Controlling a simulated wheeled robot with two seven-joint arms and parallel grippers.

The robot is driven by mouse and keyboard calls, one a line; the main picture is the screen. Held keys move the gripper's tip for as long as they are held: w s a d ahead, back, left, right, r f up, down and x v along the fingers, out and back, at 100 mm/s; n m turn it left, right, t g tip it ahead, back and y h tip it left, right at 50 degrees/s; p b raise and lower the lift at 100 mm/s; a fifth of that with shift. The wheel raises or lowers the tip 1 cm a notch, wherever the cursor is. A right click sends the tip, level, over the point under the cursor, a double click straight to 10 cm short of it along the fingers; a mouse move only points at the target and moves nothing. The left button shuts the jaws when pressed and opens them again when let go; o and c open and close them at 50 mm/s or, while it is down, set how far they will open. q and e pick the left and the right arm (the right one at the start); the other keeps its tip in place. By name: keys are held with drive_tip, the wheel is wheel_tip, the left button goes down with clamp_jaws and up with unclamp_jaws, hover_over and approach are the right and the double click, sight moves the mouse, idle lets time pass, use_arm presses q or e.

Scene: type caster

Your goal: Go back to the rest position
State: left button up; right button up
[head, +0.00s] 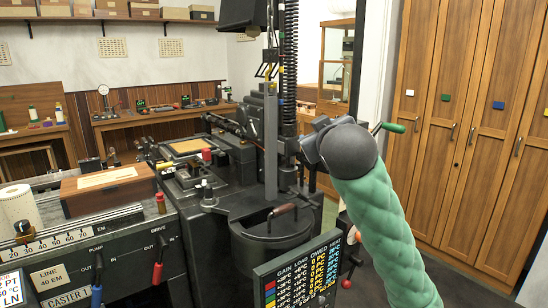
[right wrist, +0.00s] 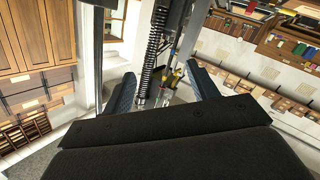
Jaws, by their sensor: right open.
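My right arm (head: 380,225), in a green sleeve with a dark round wrist, reaches up from the lower right in the head view. My right gripper (right wrist: 160,72) is open in the right wrist view, its two blue-padded fingers apart with nothing held between them. Behind the gap show the coiled spring (right wrist: 149,75) and rods of the casting machine. In the head view the wrist is in front of the machine's column, and the fingers are mostly hidden. I cannot tell whether they touch the machine. My left gripper is not in view.
The black type caster (head: 230,185) fills the middle, with a round pot (head: 270,240) and a tall spring (head: 291,60). A sign board (head: 298,275) stands in front. A control panel (head: 100,255) with levers and a wooden box (head: 108,185) are left. Wooden lockers (head: 465,130) line the right.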

drive_tip(key=s+d+f+m+g, duration=0.1)
drive_tip(key=s+f+g, duration=0.3)
drive_tip(key=f, duration=1)
drive_tip(key=s+d+f+m+g, duration=0.15)
drive_tip(key=s+f, duration=0.45)
drive_tip(key=f, duration=0.7)
drive_tip(key=s+d+f+g, duration=0.15)
drive_tip(key=s+f, duration=0.25)
drive_tip(key=f, duration=1)
drive_tip(key=s+f+g, duration=0.3)
drive_tip(key=s+f, duration=0.8)
drive_tip(key=s, duration=0.2)
drive_tip(key=s+f+m+g+p, duration=0.1)
drive_tip(key=s+f+g, duration=0.3)
drive_tip(key=s+f, duration=0.7)
drive_tip(key=shift+s+a+f+g+y, duration=0.15)
drive_tip(key=shift+s+f+g+y, duration=0.2)
drive_tip(key=shift+s, duration=1.45)
drive_tip(key=shift+m, duration=0.25)
